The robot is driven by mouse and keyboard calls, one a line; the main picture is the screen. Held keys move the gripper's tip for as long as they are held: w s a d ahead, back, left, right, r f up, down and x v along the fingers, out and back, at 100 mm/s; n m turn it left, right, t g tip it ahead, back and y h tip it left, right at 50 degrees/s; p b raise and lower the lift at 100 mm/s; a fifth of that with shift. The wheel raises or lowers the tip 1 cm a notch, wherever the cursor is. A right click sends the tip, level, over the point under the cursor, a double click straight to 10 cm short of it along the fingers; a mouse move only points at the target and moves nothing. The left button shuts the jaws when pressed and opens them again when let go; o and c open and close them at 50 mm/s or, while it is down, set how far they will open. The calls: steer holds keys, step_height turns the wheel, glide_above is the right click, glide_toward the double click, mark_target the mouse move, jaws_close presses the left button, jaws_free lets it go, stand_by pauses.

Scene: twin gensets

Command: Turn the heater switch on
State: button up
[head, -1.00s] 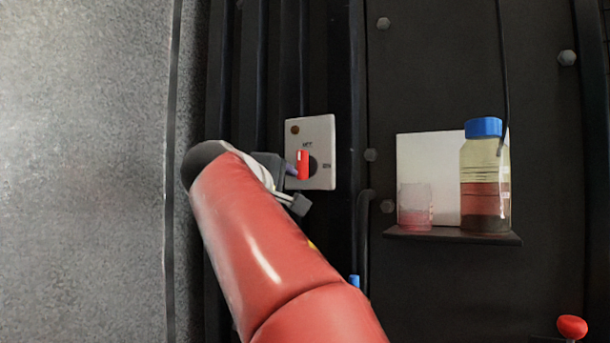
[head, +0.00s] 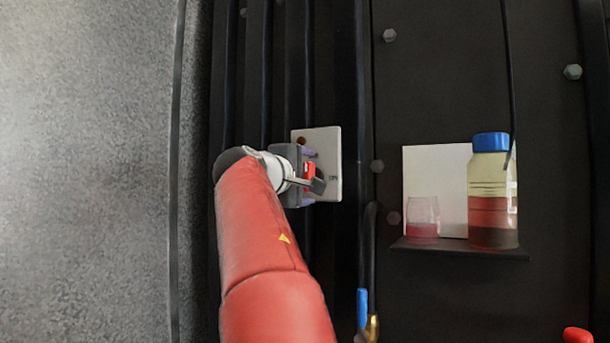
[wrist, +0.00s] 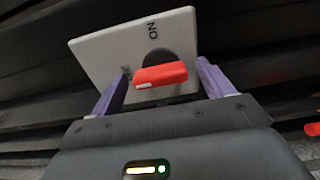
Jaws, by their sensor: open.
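The heater switch is a white plate (head: 331,160) with a red knob (head: 310,172) on the dark wall. In the wrist view the red knob (wrist: 165,74) lies crosswise on a dark round base, its white-marked end to the left, near a faint label. The word ON stands on the plate (wrist: 95,48) above the knob. My gripper (head: 308,177) is at the plate, partly covering it. In the wrist view the purple fingers of my gripper (wrist: 162,72) are open, one on each side of the knob, with no clear grip on it.
A small shelf (head: 460,249) to the right carries a blue-capped bottle (head: 492,200) and a small glass beaker (head: 423,222). Dark vertical ribs line the wall behind my gripper.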

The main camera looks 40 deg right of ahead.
steer(key=shift+c, duration=0.4)
steer(key=c, duration=0.9)
